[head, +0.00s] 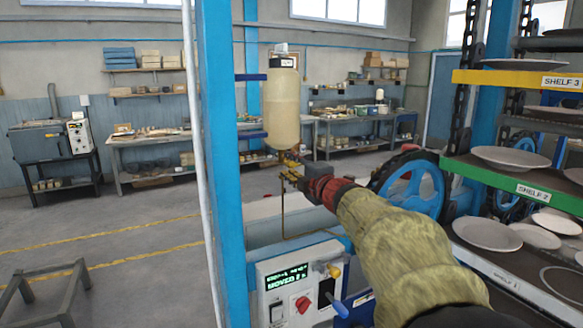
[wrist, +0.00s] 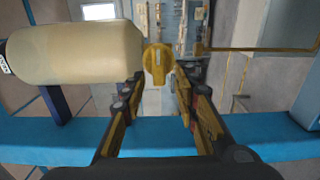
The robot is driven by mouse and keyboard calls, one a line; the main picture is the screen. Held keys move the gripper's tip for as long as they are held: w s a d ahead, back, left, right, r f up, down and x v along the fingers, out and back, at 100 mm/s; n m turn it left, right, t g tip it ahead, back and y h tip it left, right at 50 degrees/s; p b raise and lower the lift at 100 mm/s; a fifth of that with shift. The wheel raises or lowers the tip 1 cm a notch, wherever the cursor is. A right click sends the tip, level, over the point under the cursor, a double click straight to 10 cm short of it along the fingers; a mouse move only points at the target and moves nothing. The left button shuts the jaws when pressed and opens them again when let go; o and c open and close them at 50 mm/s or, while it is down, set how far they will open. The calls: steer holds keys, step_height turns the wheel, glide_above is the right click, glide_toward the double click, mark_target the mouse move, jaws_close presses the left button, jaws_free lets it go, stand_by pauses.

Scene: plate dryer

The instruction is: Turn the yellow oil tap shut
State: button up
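The yellow oil tap (wrist: 157,63) shows in the wrist view as a ridged knob beside the neck of the cream oil tank (wrist: 75,54). My gripper (wrist: 159,80) is open, with one finger on either side of the tap's line and the tap just beyond the fingertips. I see no contact with it. In the head view the oil tank (head: 283,108) hangs upright on the blue post. My gripper (head: 299,177) is just below it and partly hides the small yellow tap (head: 290,158).
A blue post (head: 222,160) stands close left of my gripper. A control box (head: 300,292) with a lit display is below. A blue wheel (head: 412,190) and a rack of plates (head: 515,158) are at the right. A thin brown pipe (head: 283,213) runs down from the tap.

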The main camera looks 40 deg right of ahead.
steer(key=v, duration=1.2)
steer(key=shift+a+r, duration=0.1)
steer(key=shift+r, duration=0.05)
stand_by(0.3)
